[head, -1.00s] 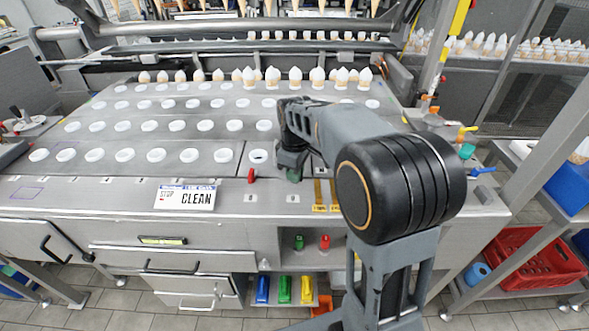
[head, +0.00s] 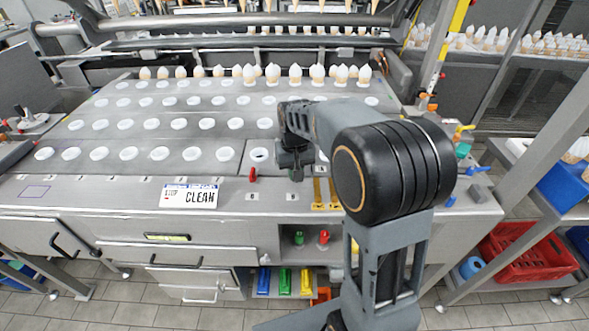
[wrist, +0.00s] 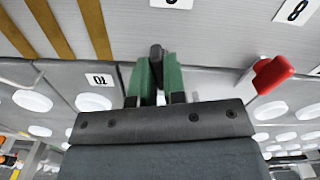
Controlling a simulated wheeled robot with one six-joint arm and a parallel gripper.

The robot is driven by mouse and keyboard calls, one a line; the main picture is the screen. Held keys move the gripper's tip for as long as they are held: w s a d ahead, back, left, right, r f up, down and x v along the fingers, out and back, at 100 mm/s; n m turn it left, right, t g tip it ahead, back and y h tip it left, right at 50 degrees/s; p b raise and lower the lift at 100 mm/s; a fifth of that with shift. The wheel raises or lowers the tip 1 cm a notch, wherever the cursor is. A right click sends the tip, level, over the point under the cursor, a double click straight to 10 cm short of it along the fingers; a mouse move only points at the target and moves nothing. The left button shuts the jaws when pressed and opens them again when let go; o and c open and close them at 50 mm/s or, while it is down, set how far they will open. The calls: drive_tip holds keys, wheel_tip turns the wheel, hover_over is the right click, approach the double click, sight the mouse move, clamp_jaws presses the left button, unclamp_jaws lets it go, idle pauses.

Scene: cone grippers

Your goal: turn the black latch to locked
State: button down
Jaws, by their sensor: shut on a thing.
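The black latch (wrist: 156,54) shows in the wrist view as a dark rounded tip between the two green fingers of my gripper (wrist: 158,75). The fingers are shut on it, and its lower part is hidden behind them. In the head view my gripper (head: 295,172) points down at the front strip of the machine top, right of the red latch. The black latch cannot be made out there, and its exact angle is hard to tell.
A red latch (head: 252,174) stands just left of my gripper and also shows in the wrist view (wrist: 272,75). Rows of white-rimmed holes (head: 158,153) fill the top. A CLEAN sign (head: 188,196) lies at the front left; yellow strips (head: 318,194) lie to the right.

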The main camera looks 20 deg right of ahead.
drive_tip(key=shift+r+m, duration=0.1)
drive_tip(key=shift+m, duration=0.9)
drive_tip(key=c, duration=1.2)
unclamp_jaws()
wheel_tip(320, 180, up, 14)
drive_tip(key=shift+f+p, duration=0.15)
drive_tip(key=shift+p, duration=0.55)
